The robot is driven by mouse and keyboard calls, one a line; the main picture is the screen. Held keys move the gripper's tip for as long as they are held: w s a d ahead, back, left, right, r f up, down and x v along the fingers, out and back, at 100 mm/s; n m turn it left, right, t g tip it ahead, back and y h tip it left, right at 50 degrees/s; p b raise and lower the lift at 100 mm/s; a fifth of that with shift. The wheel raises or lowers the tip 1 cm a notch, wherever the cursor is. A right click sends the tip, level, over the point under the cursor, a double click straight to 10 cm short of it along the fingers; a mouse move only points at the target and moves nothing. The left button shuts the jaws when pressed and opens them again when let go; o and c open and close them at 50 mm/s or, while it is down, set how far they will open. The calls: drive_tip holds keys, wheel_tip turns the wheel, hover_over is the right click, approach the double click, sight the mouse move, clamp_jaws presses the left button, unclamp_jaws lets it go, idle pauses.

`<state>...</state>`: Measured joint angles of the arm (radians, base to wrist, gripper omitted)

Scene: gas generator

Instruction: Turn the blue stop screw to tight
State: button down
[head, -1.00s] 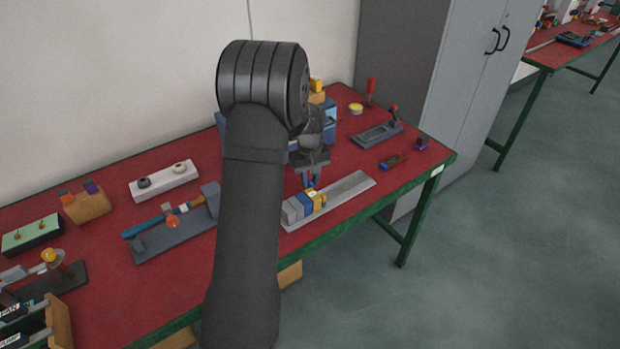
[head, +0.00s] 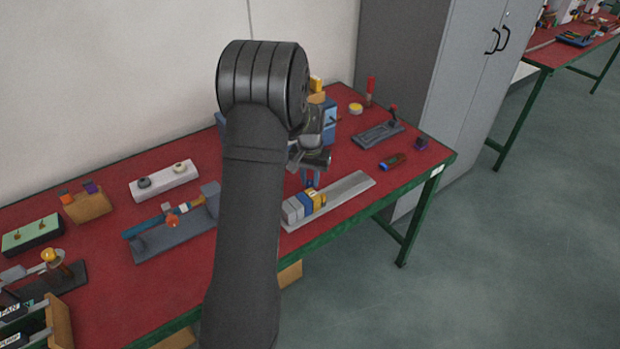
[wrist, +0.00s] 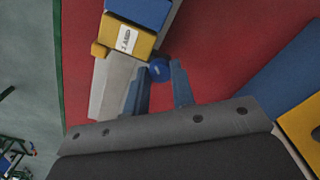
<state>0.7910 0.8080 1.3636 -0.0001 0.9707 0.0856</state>
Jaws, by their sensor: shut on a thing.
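The blue stop screw (wrist: 160,70) shows its round blue head in the wrist view, beside a yellow block with a white label (wrist: 128,36). My gripper (wrist: 158,88) has its two blue-grey fingers shut on this screw, one on each side of the head. In the head view, my gripper (head: 310,180) points down just behind the row of blocks on the grey rail (head: 350,187). The screw cannot be made out there. How tight the screw is cannot be told.
A blue block (head: 306,202) and pale grey blocks (head: 291,210) sit in the row. A grey fixture with a blue bar (head: 175,234) stands to the left. A dark base with a red-tipped lever (head: 380,134) stands at back right.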

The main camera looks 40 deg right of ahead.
sight(310, 182)
drive_tip(key=shift+m, duration=2.3)
drive_tip(key=c, duration=1.2)
unclamp_jaws()
wheel_tip(310, 182, up, 18)
drive_tip(key=shift+f, duration=0.25)
